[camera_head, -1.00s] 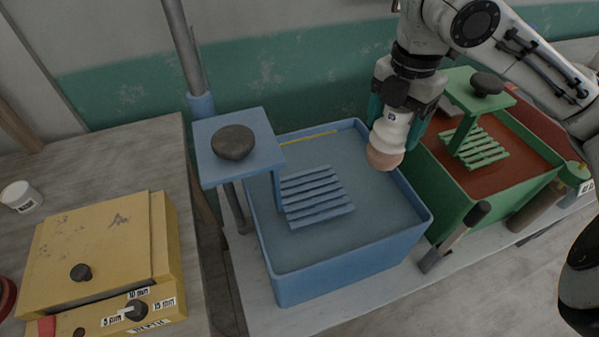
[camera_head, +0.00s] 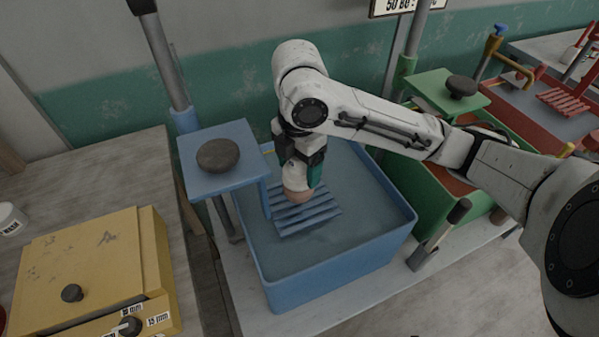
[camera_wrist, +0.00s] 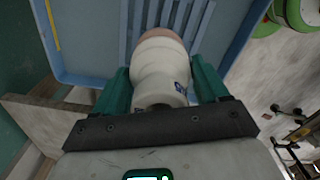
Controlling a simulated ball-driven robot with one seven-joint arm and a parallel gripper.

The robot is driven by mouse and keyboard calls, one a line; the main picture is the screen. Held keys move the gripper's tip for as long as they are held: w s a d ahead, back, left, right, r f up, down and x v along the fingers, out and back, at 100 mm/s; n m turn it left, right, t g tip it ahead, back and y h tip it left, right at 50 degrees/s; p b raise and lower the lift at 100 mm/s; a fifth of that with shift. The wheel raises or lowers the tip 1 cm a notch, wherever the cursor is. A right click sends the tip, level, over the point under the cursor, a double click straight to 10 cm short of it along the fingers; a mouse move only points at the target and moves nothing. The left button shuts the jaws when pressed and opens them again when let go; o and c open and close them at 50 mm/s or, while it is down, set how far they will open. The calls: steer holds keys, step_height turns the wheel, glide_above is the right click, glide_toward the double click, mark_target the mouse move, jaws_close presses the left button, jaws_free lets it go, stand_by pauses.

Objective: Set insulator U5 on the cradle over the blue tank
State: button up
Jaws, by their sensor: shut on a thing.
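My gripper (camera_head: 305,170) is shut on insulator U5 (camera_head: 295,180), a white ribbed piece with a bare tan lower end. In the wrist view the insulator (camera_wrist: 158,72) sits between the green fingers, with a small blue mark on its side. My gripper holds it over the back part of the slatted blue cradle (camera_head: 318,212). The cradle hangs over the blue tank (camera_head: 345,272), which holds grey liquid. The cradle slats also show in the wrist view (camera_wrist: 190,14). I cannot tell whether the insulator touches the slats.
A blue platform (camera_head: 238,132) with a dark round knob (camera_head: 218,155) stands left of the cradle, on a blue post. A green tank (camera_head: 425,215) is to the right. A dark-handled lever (camera_head: 440,235) stands in front. A yellow box (camera_head: 85,265) sits on the left table.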

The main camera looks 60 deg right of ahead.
mark_target(299, 175)
steer(key=shift+f, duration=1.35)
steer(key=shift+f, duration=0.15)
steer(key=o, duration=1.5)
step_height(299, 175, up, 12)
steer(key=shift+r+p, duration=0.15)
steer(key=shift+p, duration=0.55)
